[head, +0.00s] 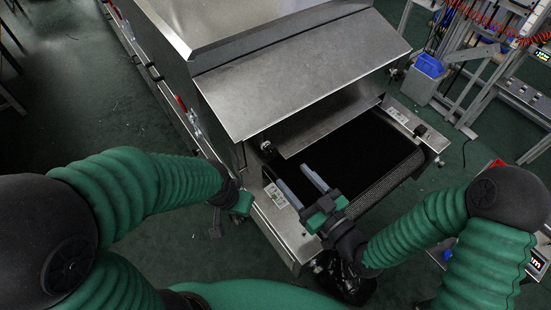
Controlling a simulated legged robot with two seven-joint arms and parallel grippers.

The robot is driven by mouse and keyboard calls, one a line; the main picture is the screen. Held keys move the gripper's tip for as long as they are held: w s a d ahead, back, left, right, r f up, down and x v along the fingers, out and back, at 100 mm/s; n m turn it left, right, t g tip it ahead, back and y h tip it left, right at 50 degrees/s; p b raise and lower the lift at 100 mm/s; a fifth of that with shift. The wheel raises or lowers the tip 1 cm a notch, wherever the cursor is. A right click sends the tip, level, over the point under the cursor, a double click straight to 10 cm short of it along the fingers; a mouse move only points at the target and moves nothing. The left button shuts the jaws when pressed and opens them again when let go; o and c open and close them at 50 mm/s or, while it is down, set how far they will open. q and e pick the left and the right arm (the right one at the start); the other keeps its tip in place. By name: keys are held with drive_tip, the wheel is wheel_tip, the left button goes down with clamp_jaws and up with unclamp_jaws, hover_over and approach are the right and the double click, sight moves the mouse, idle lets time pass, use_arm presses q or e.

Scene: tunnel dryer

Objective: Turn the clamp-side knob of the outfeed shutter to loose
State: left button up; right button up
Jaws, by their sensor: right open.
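The dryer's outfeed opening has a metal shutter plate (325,120) hanging under the hood, above a black belt (365,155). A small dark knob (267,146) with a bright top sits by the plate's left edge. Another black knob (420,130) stands on the right side rail. I cannot tell which is the clamp-side knob, nor either one's setting. My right gripper (292,175) is open and empty over the belt's left edge, its fingers pointing up-left, below and right of the left knob, apart from it. My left gripper (227,220) hangs left of the frame; its jaws are unclear.
The sloping metal hood (300,85) overhangs the opening. Side rails carry a left label plate (276,195) and a right label plate (397,115). A blue bin (430,66) and metal racks stand at upper right. Green floor (70,110) is open at left.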

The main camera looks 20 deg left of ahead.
sight(272, 151)
drive_tip(key=x, duration=0.9)
drive_tip(key=shift+w+a+r+p, duration=0.1)
drive_tip(key=shift+a+r+p, duration=0.2)
drive_tip(key=shift+p, duration=0.1)
drive_tip(key=shift+w+a+f, duration=0.1)
drive_tip(key=shift+w+a, duration=0.05)
drive_tip(key=shift+w, duration=0.1)
use_arm(q)
drive_tip(key=shift+w+a+r, duration=0.1)
drive_tip(key=shift+w+r, duration=0.15)
drive_tip(key=shift+r, duration=0.55)
use_arm(e)
clamp_jaws()
use_arm(q)
drive_tip(key=shift+f, duration=0.2)
use_arm(e)
drive_tip(key=shift+m, duration=0.9)
unclamp_jaws()
